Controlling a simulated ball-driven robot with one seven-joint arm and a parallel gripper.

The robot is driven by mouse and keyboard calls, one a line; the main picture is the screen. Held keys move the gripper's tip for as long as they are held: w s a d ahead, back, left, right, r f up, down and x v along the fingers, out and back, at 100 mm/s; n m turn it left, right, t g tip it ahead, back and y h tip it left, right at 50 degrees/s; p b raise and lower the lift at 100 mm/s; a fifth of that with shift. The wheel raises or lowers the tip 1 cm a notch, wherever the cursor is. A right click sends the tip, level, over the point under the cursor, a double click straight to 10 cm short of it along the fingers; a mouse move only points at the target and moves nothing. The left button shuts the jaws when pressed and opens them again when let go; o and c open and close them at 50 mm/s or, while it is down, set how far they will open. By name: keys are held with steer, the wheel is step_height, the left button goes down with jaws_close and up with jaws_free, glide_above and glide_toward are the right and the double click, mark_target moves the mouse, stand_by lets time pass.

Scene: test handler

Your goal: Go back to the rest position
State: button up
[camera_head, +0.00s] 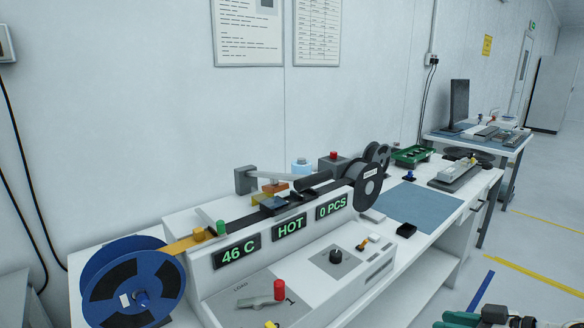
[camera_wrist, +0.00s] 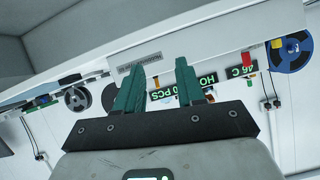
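My gripper (camera_wrist: 160,66) shows in the wrist view with its two green fingers apart. Nothing is visible between them. Green and dark parts at the lower right edge of the head view look like part of my gripper or arm, cut off by the frame. The test handler (camera_head: 208,278) stands on the bench to the left of them, with free space between. Its displays read 46 C, HOT and 0 PCS. In the wrist view the handler appears upside down, behind the fingers, and its display (camera_wrist: 191,92) is partly hidden by them.
A blue reel (camera_head: 112,270) sits at the handler's left end and a dark reel (camera_head: 369,185) at its right. A red-knobbed lever (camera_head: 262,300) is on the front. A blue-grey mat (camera_head: 420,205) lies on the bench. The floor (camera_head: 530,255) at right is clear.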

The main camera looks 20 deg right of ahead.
steer(key=s+a+f+m+g+h, duration=0.1)
steer(key=s+a+f+g, duration=0.25)
steer(key=a+f, duration=0.4)
steer(key=s+a+f+m+g, duration=0.1)
steer(key=s+a+f+g, duration=0.2)
steer(key=s+a+f, duration=0.4)
steer(key=s+a+f+g+h, duration=0.1)
steer(key=s+f+g+h, duration=0.1)
steer(key=s, duration=0.3)
steer(key=s+a+f+m+g+h, duration=0.1)
steer(key=s+f+g+h, duration=0.1)
steer(key=s, duration=0.3)
steer(key=shift+s+a+f, duration=0.15)
steer(key=shift+a+f, duration=0.1)
steer(key=shift+f, duration=0.25)
